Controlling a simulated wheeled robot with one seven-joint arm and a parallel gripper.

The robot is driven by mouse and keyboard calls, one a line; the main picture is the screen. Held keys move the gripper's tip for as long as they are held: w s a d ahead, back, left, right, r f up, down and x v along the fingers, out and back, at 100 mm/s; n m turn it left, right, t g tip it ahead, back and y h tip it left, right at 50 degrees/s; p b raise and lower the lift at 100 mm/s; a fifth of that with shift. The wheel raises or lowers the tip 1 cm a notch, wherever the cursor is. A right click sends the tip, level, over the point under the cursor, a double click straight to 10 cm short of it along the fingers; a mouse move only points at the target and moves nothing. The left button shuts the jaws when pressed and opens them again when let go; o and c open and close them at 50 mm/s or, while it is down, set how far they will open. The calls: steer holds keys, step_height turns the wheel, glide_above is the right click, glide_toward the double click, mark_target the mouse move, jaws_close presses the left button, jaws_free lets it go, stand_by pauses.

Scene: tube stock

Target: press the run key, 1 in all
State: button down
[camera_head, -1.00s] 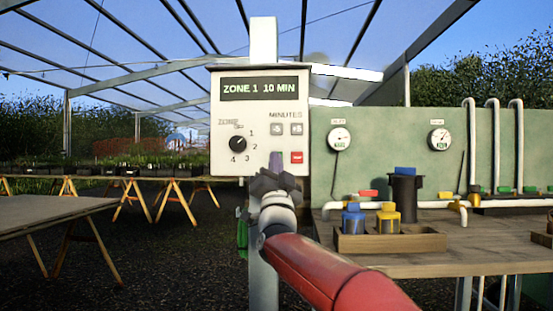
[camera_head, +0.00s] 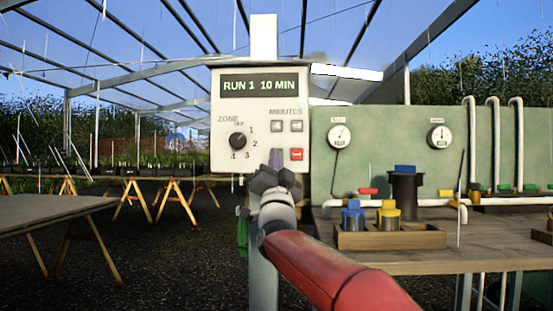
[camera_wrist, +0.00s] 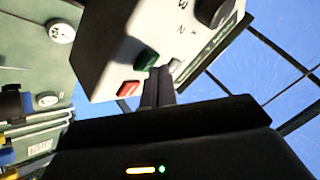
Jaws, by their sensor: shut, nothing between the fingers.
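The white control box (camera_head: 260,120) stands on a post, and its display (camera_head: 260,86) reads "RUN 1 10 MIN". The dial (camera_head: 238,141) points toward 1. A red key (camera_head: 297,154) is at the lower right of the panel. My gripper (camera_head: 276,157) is shut and empty, its tips at the lower middle of the panel. In the wrist view a green key (camera_wrist: 146,59) shows right beside the fingertips (camera_wrist: 159,71); I cannot tell whether they touch it. The gripper hides that key in the head view. The key labels are too small to read.
To the right, a bench (camera_head: 470,256) holds a wooden tray (camera_head: 392,240) with blue-topped and yellow-topped bottles, a black canister (camera_head: 404,190) and pipes. Two gauges hang on the green board (camera_head: 385,130). An empty table (camera_head: 50,208) stands at left.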

steer(key=shift+s, duration=0.4)
steer(key=shift+s+a+b, duration=0.15)
steer(key=shift+s+b, duration=1.95)
steer(key=shift+s, duration=0.4)
